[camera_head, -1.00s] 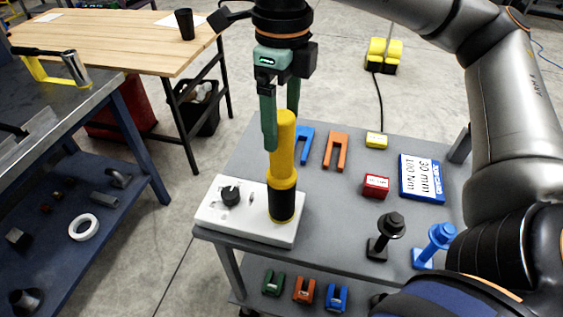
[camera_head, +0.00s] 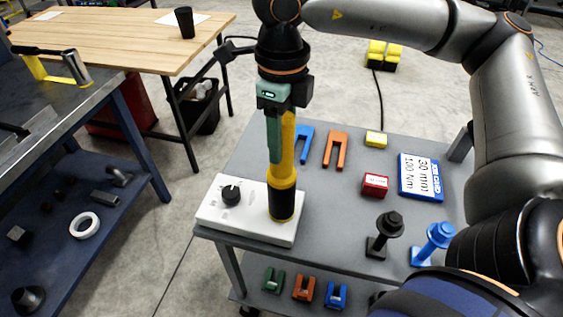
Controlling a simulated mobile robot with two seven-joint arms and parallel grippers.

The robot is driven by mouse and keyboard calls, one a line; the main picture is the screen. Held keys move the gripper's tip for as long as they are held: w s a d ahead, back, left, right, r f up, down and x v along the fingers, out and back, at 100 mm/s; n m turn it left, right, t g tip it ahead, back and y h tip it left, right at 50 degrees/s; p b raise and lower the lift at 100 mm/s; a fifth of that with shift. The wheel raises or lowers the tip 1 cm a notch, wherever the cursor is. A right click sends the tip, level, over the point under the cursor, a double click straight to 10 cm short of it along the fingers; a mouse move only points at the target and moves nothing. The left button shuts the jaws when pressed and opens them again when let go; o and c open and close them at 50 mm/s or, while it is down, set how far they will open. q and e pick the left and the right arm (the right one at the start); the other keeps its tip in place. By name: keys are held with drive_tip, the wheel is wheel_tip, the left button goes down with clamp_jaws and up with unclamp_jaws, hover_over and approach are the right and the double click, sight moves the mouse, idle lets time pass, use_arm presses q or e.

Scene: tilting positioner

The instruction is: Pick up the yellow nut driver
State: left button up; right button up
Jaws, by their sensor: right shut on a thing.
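The yellow nut driver (camera_head: 283,177) stands upright in the middle of the view, with a black lower end on the white block (camera_head: 217,213). My right gripper (camera_head: 281,150) comes down from above with green fingers. It is shut on the driver's upper shaft, and one finger covers part of it. The driver's lower end still meets the white block. My left gripper is not in view.
The grey cart top (camera_head: 330,202) also holds a blue fork (camera_head: 304,143), an orange fork (camera_head: 336,150), a red box (camera_head: 375,185), a yellow box (camera_head: 376,139), a blue-edged sign (camera_head: 420,177), a black bolt stand (camera_head: 385,232) and a blue one (camera_head: 435,241).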

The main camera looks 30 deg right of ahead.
drive_tip(key=shift+r, duration=0.1)
clamp_jaws()
